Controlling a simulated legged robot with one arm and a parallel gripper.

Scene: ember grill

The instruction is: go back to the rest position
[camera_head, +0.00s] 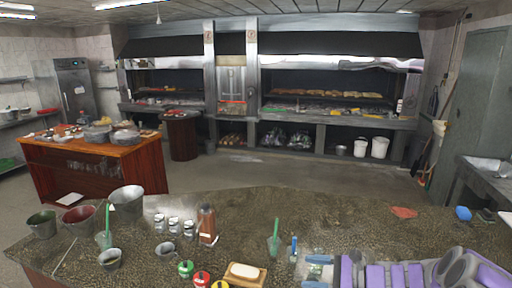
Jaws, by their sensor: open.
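Purple and grey parts, which look like my own folded arm, fill the lower right corner of the head view and are cut off by the bottom edge. I cannot make out fingertips among them. The dark speckled counter (345,215) lies in front of me, and these parts hide its near right side. No held object shows.
Metal buckets (127,199), a sauce bottle (207,225), small jars (186,269) and a soap dish (244,271) crowd the counter's left and middle. A red cloth (404,212) and a blue item (463,213) lie at right. The grill (340,110) stands across open floor (270,175).

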